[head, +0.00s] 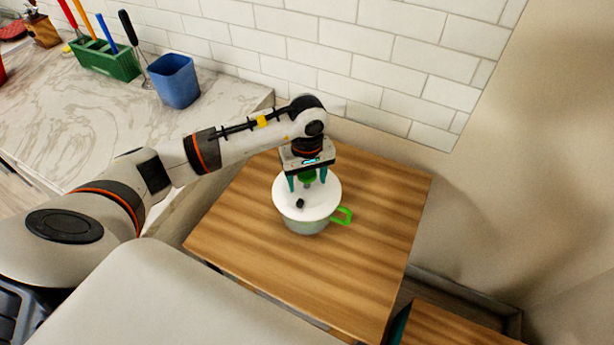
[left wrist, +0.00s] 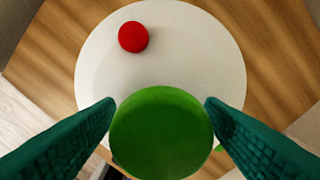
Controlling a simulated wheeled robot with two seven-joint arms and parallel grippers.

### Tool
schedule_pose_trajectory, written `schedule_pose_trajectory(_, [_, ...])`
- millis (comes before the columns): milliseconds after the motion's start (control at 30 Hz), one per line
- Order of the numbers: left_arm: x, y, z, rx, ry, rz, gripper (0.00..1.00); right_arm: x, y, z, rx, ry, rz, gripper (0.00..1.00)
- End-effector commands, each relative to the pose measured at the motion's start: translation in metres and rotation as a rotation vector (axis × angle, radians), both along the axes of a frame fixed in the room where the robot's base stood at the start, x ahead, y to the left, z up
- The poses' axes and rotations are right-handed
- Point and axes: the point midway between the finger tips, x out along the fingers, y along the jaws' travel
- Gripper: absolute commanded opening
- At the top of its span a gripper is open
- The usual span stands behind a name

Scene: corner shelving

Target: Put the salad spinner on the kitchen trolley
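The salad spinner (head: 308,226) stands upright on a square wooden top (head: 375,255). It has a pale bowl, a white lid, a green knob and a green side handle. Its white lid (left wrist: 200,50) also shows in the left wrist view, with a red button and the green knob. My left gripper (head: 307,179) points down over the lid, its teal fingers on either side of the knob. The head view shows small gaps between fingers and knob, so it looks open. My right gripper is not in view. I cannot tell which wooden surface is the kitchen trolley.
A marble counter (head: 60,120) at the left holds a blue container (head: 175,82) and a green utensil holder (head: 105,60). A tiled wall stands behind. Another wooden surface (head: 450,328) shows at the bottom right. The wooden top around the spinner is clear.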

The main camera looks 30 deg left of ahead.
Motion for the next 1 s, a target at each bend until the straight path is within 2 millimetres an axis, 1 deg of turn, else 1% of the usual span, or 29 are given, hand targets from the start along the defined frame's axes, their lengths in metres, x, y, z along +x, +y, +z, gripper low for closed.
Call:
schedule_pose_trajectory(133, [0.0,0.0,0.001,0.0,0.0,0.0,0.63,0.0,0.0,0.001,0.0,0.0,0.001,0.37])
schedule_pose_trajectory(200, [0.0,0.0,0.005,-0.001,0.001,0.0,0.63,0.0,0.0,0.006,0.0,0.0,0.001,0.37])
schedule_pose_trajectory(267, [0.001,0.0,0.009,-0.001,-0.004,0.0,0.63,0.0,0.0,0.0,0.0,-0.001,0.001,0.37])
schedule_pose_trajectory(367, [0.002,0.0,0.025,-0.001,-0.007,-0.002,0.63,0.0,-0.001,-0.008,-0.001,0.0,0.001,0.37])
schedule_pose_trajectory(600, [0.001,0.0,0.078,0.0,-0.008,-0.002,0.63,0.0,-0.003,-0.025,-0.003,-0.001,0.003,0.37])
schedule_pose_trajectory(700, [0.001,0.0,0.097,0.0,-0.006,0.0,0.63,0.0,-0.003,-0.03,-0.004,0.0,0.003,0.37])
schedule_pose_trajectory(833, [0.001,0.0,0.113,-0.001,-0.002,0.001,0.63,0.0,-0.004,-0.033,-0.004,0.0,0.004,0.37])
schedule_pose_trajectory(1000, [0.0,0.0,0.122,-0.001,0.0,0.0,0.63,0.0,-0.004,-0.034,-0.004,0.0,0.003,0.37])
